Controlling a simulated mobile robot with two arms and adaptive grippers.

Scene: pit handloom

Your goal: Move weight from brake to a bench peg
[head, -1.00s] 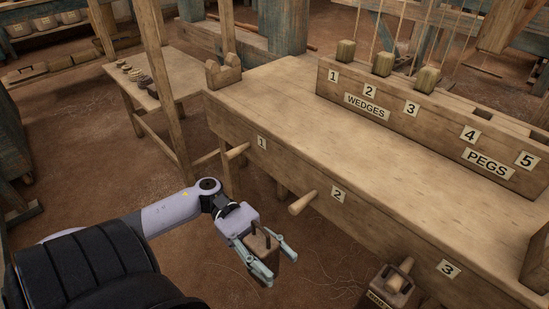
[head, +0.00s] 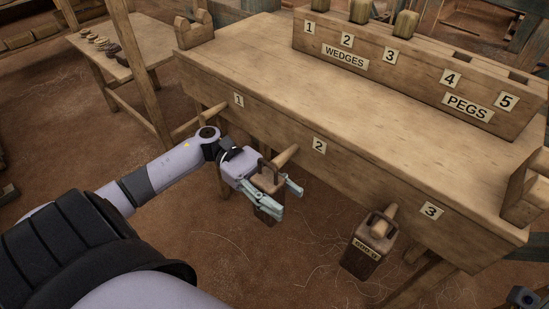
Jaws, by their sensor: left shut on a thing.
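My left gripper (head: 278,198) is shut on a brown wooden weight (head: 268,206) with a dark loop handle on top. The weight hangs about upright in front of the bench (head: 290,85). Peg 2 (head: 286,156) sticks out of the bench front, left of label 2, and its free end is close to the handle. I cannot tell whether the handle is around the peg or only beside it. Peg 1 (head: 200,121) is bare. A second weight (head: 366,250) with a label hangs on peg 3 (head: 389,216). The brake is not identifiable here.
A rack (head: 420,85) marked WEDGES and PEGS stands on the bench, with wooden wedges in its left slots. A small side table (head: 110,65) stands at the back left. The floor below the left arm is clear. A dark device (head: 525,297) shows at the bottom right corner.

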